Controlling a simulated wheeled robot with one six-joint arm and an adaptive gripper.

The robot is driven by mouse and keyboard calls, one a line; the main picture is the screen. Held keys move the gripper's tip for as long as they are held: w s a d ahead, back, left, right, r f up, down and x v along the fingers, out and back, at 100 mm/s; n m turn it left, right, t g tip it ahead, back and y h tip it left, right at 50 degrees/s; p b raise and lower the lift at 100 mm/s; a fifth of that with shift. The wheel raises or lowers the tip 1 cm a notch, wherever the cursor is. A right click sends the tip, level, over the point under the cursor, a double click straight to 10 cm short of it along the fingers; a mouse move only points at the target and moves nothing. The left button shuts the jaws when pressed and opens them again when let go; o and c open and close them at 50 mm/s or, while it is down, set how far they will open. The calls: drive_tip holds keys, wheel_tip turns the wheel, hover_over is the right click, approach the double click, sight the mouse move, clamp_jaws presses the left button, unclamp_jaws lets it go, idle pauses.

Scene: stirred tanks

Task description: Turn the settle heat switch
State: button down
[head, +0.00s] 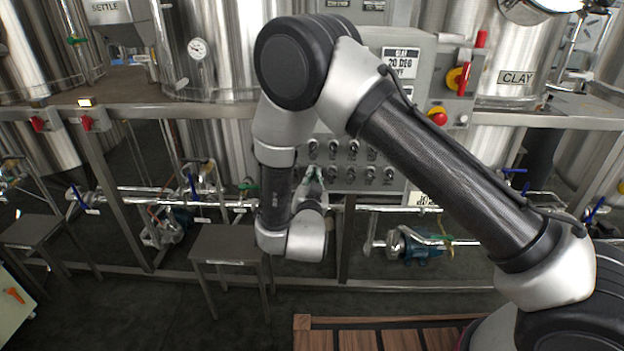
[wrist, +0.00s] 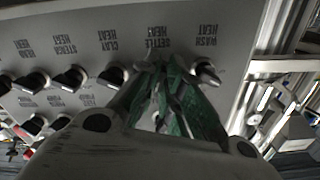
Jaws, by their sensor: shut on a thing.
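In the wrist view, which is upside down, the SETTLE HEAT label (wrist: 157,38) is on a grey panel. My gripper (wrist: 167,75), with green finger pads, is closed around the switch at that label. The fingers hide the switch almost wholly, so its turn angle cannot be read.
The WASH HEAT switch (wrist: 207,72) and the CLAY HEAT switch (wrist: 113,76) sit close on either side. A red emergency button (head: 438,117) and a red-yellow rotary switch (head: 457,80) are on the panel. A metal stool (head: 225,243) stands below left.

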drive_tip(key=shift+w, duration=0.1)
idle(0.3)
drive_tip(key=c, duration=1.6)
unclamp_jaws()
drive_tip(key=shift+o, duration=0.2)
drive_tip(key=s, duration=0.7)
drive_tip(key=shift+s+a, duration=0.15)
drive_tip(key=shift+s, duration=0.1)
